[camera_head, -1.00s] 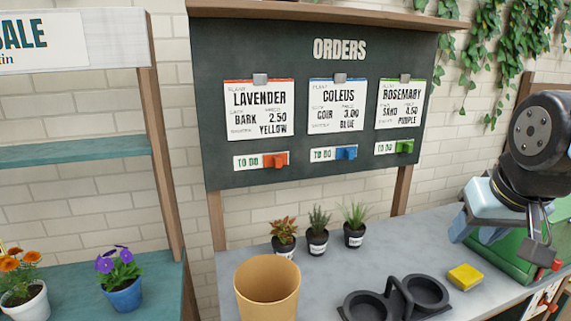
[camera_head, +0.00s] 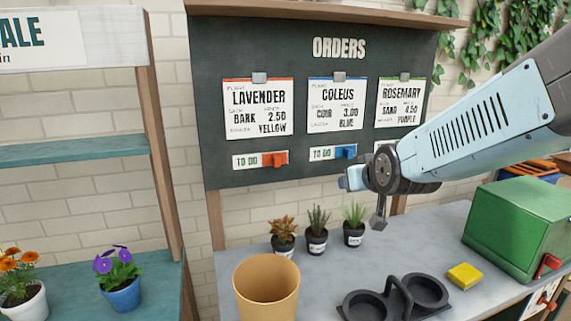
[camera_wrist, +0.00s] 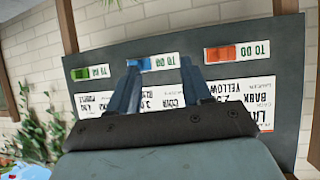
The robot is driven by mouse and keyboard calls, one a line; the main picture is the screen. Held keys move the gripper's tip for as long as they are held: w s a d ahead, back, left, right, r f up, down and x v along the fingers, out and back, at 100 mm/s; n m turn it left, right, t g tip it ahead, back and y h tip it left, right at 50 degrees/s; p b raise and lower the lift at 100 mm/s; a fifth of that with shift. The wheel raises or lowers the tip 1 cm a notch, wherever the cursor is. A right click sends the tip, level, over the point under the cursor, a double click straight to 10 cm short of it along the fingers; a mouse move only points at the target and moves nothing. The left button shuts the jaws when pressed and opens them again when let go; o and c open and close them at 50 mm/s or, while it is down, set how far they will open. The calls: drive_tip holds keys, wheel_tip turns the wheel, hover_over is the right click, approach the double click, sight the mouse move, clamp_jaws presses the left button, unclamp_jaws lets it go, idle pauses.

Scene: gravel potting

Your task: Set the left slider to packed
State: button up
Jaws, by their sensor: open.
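The left slider (camera_head: 273,159) is an orange-red block at the right end of its white strip under the Lavender card, with "TO DO" showing on its left. It also shows in the wrist view (camera_wrist: 221,55), upside down. The blue middle slider (camera_head: 345,152) sits the same way under Coleus. The green right slider is hidden behind my arm in the head view but shows in the wrist view (camera_wrist: 81,74). My gripper (camera_wrist: 160,65) is open and empty, its two fingers toward the board around the middle strip's place in the picture. In the head view it is mostly hidden behind my wrist.
The dark orders board (camera_head: 225,60) carries the cards. Below it, three small potted plants (camera_head: 317,241), a tan pot (camera_head: 266,290), a black double-ring carrier (camera_head: 395,300), a yellow sponge (camera_head: 464,276) and a green box (camera_head: 515,225) stand on the grey bench.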

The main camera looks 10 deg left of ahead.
drive_tip(key=w+a+f+n+t+y, duration=0.15)
drive_tip(key=w+a, duration=0.25)
drive_tip(key=a, duration=0.4)
drive_tip(key=t+y, duration=0.3)
approach(279, 162)
drive_tip(key=x, duration=1)
clamp_jaws()
